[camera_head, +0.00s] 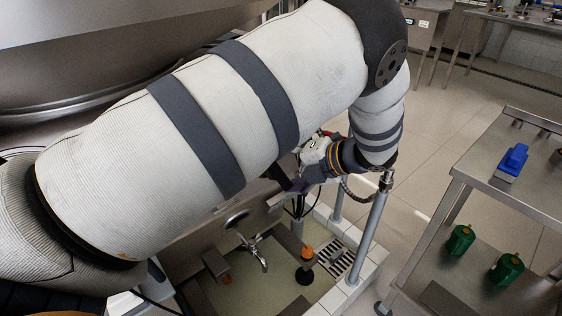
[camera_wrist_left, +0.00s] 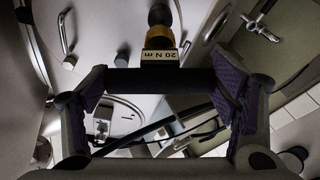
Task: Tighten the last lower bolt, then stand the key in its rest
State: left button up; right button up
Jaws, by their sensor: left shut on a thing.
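The key (camera_wrist_left: 160,57) shows in the left wrist view as a black crossbar with a "20 N m" label, a yellow collar and a dark shaft running up out of the frame. My left gripper (camera_wrist_left: 160,88) is shut on the crossbar, its purple pads at the two ends. In the head view the left gripper (camera_head: 295,184) is low beside the steel machine, partly hidden by my arm, and I cannot make out the key clearly. The lower bolt and the key's tip are not visible. I cannot identify the key's rest. My right gripper is out of view.
Below the gripper is a tiled basin with a tap (camera_head: 258,250), a drain grate (camera_head: 337,258) and an orange-topped black fitting (camera_head: 306,256). A grey post (camera_head: 367,235) stands close by. A steel trolley (camera_head: 500,195) on the right holds a blue item (camera_head: 514,158). Floor between is clear.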

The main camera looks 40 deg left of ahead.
pick_arm(q)
jog(key=shift+a+f, duration=0.15)
jog(key=shift+f, duration=0.05)
jog(key=shift+a+f, duration=0.1)
jog(key=shift+a, duration=0.15)
dwell(0.4)
